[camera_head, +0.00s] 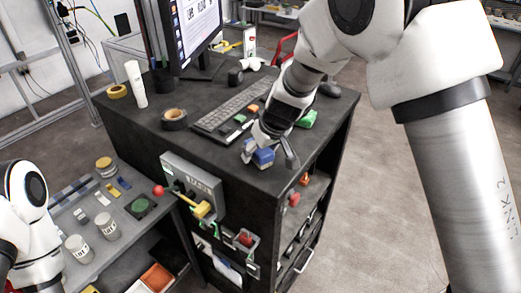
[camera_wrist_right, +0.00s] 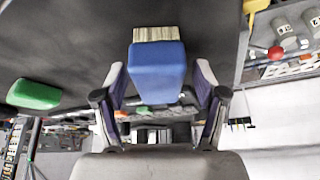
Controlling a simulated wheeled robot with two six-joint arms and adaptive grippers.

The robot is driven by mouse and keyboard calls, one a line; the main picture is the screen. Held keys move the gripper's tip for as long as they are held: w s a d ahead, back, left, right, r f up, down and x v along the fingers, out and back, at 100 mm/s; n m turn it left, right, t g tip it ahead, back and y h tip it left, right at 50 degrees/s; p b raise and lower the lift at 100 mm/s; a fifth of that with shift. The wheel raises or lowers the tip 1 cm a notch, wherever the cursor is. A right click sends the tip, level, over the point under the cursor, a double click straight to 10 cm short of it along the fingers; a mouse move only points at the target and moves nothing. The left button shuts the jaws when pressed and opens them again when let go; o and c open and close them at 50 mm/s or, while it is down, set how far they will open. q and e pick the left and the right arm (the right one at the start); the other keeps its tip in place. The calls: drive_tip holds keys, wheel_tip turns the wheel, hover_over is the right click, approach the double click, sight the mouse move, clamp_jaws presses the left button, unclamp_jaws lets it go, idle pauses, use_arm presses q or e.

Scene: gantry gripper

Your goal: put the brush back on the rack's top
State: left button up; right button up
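The brush is a blue block with pale bristles in the right wrist view (camera_wrist_right: 157,66). Its blue body also shows in the head view (camera_head: 263,157), at the near edge of the black rack's top (camera_head: 225,172). My right gripper (camera_head: 269,157) points down there with one finger on either side of the brush. In the wrist view the fingers (camera_wrist_right: 160,75) stand apart, with a narrow gap visible beside the brush. Whether the brush touches the top is unclear. My left arm shows at the lower left, but its gripper is out of view.
A green block (camera_head: 306,119) lies behind my right gripper, with a keyboard (camera_head: 232,107) and a monitor further back. A grey box (camera_head: 191,178) with a yellow handle hangs on the rack's front.

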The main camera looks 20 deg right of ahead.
drive_tip(key=b+v, duration=0.1)
drive_tip(key=v, duration=1)
drive_tip(key=shift+r, duration=0.35)
